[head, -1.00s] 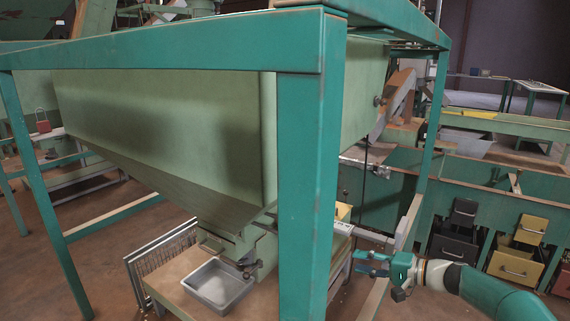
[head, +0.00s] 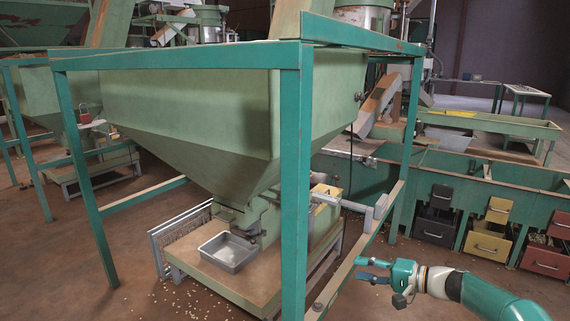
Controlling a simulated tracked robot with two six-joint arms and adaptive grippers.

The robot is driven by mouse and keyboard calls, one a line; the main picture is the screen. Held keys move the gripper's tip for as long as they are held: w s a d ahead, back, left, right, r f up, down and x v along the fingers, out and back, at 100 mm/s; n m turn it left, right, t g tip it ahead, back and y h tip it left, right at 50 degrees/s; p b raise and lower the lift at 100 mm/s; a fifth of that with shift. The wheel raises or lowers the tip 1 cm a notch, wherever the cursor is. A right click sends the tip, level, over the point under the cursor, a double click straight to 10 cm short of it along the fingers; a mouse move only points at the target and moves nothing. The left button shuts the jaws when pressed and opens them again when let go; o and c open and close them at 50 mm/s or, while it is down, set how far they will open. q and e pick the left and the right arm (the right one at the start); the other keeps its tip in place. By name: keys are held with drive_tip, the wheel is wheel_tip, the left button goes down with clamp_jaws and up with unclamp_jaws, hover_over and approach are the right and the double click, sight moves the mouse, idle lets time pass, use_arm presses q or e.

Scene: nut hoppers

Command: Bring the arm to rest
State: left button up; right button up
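My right gripper (head: 366,270) shows at the lower right, its arm coming in from the right edge. Its fingers are apart with nothing between them. The green hopper (head: 190,110) stands in a teal frame (head: 292,190). A grey metal tray (head: 230,252) sits on the wooden platform (head: 208,278) under the hopper's outlet. My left gripper is not in view.
The frame's front post and low side rail (head: 345,270) are close to my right gripper. Black, yellow and red drawers (head: 546,256) stand at the right. Nuts (head: 165,300) are scattered on the floor. Brown floor at lower right is clear.

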drive_tip(key=s+a+f+g+h, duration=0.1)
drive_tip(key=s+a+f+g, duration=0.25)
drive_tip(key=s+f, duration=0.3)
drive_tip(key=s+a+f+g+h+p, duration=0.1)
drive_tip(key=s+a+f+g, duration=0.1)
drive_tip(key=s+a+f, duration=0.35)
drive_tip(key=s+a+f+g+h, duration=0.1)
drive_tip(key=s+a+f+g, duration=0.1)
drive_tip(key=s+f, duration=0.55)
drive_tip(key=s+d+f+n+g+h, duration=0.15)
drive_tip(key=s+f, duration=0.25)
drive_tip(key=s, duration=0.4)
drive_tip(key=s+f+n+h, duration=0.2)
drive_tip(key=s+f+h, duration=0.15)
drive_tip(key=s, duration=0.45)
drive_tip(key=s+d+f+n+g+h, duration=0.1)
drive_tip(key=s+f+n, duration=0.1)
drive_tip(key=s+f, duration=0.45)
use_arm(q)
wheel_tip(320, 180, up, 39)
drive_tip(key=p, duration=3.8)
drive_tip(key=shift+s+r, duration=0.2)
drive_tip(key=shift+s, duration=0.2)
use_arm(e)
wheel_tip(320, 180, up, 40)
drive_tip(key=w+t, duration=0.1)
drive_tip(key=shift+m+t, duration=0.35)
drive_tip(key=shift+t, duration=0.05)
